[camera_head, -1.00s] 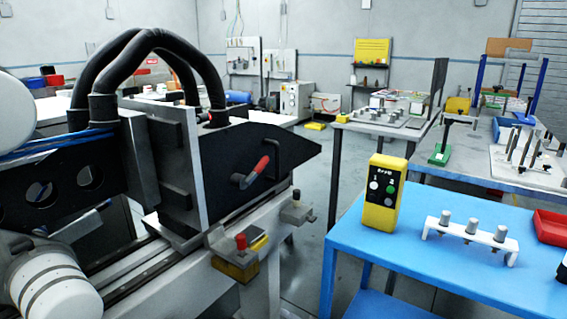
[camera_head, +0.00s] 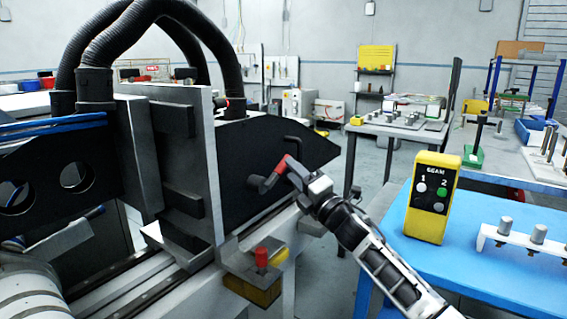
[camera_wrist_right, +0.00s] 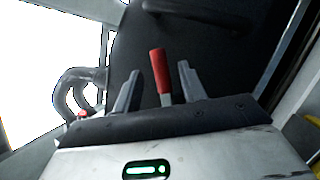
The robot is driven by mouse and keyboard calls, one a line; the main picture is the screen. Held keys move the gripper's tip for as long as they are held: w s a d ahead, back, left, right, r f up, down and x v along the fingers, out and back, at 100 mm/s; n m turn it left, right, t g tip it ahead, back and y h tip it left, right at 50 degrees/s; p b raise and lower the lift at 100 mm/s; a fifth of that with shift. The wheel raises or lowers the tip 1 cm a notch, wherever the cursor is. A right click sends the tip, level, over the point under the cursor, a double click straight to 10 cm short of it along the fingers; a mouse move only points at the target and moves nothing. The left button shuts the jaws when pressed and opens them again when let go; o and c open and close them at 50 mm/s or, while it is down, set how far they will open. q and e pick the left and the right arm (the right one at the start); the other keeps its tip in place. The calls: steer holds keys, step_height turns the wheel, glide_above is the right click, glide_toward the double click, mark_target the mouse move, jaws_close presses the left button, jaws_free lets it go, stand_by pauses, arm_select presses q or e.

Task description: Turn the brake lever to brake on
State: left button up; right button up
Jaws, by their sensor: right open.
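The brake lever (camera_head: 275,171) has a red handle and a dark hub, and sits on the black side plate (camera_head: 240,150) of the machine. Its handle slants up to the right in the head view. My right gripper (camera_head: 291,170) is open at the handle end. In the right wrist view, the red handle (camera_wrist_right: 160,72) stands between the two open fingers of the right gripper (camera_wrist_right: 157,80), with gaps on both sides. The gripper partly hides the handle tip in the head view. My left gripper is not in view.
A dark bent handle (camera_head: 293,147) sticks out of the plate just above the lever. A block with a red knob (camera_head: 262,257) stands below on the machine bed. A blue table (camera_head: 400,225) with a yellow control box (camera_head: 432,197) stands to the right.

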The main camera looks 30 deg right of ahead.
steer(key=shift+x, duration=2.35)
jaws_close()
